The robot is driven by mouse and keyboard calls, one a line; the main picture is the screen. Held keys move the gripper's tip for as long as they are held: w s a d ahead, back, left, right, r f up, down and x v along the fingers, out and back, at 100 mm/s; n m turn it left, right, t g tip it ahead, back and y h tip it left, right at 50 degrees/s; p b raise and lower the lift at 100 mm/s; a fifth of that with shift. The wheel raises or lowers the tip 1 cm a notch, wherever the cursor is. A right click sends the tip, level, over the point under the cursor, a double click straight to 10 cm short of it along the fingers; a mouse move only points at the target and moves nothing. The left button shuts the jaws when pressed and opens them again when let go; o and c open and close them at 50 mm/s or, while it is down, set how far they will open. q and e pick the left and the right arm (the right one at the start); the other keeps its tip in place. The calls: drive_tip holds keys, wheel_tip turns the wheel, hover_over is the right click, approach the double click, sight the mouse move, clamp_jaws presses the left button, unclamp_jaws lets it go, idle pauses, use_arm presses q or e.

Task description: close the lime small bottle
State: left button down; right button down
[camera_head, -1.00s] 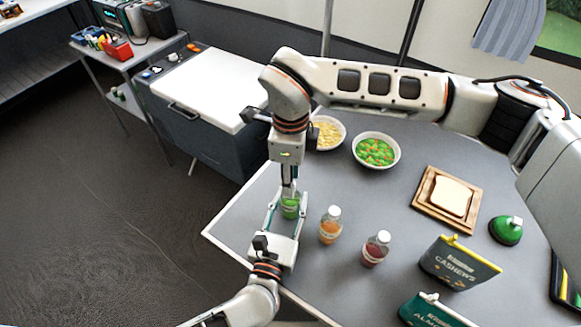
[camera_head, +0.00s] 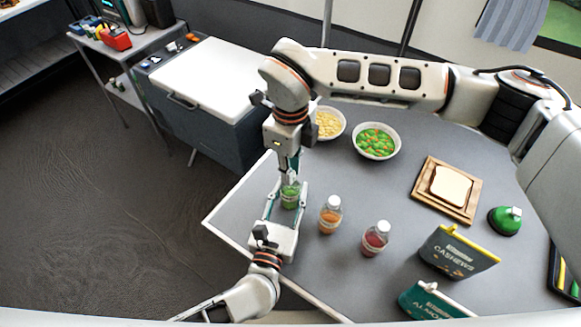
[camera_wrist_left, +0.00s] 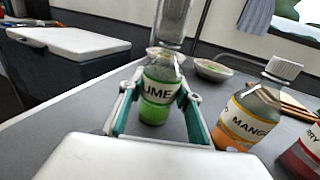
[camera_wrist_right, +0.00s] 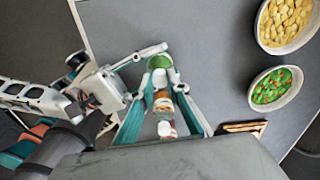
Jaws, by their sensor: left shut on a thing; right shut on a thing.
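The lime bottle (camera_head: 290,199) stands upright near the table's left edge, with green contents and a "LIME" label in the left wrist view (camera_wrist_left: 157,97). My left gripper (camera_head: 288,203) is shut on its body from the front, one finger on each side. My right gripper (camera_head: 290,178) comes down from above and is shut at the bottle's top. The cap is hidden by the right fingers, so I cannot tell how it sits. In the right wrist view the green bottle (camera_wrist_right: 160,62) shows between the grippers.
A mango bottle (camera_head: 330,216) and a red bottle (camera_head: 375,240) stand close to the right. Two bowls (camera_head: 376,142) (camera_head: 329,123), a bread board (camera_head: 446,190) and a cashew bag (camera_head: 457,252) are farther off. A white-topped cooler (camera_head: 205,80) stands beyond the left edge.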

drive_tip(key=shift+m, duration=0.8)
drive_tip(key=c, duration=1.9)
unclamp_jaws()
wheel_tip(320, 180, up, 12)
use_arm(q)
drive_tip(key=c, duration=1.4)
unclamp_jaws()
drive_tip(key=shift+o, duration=0.2)
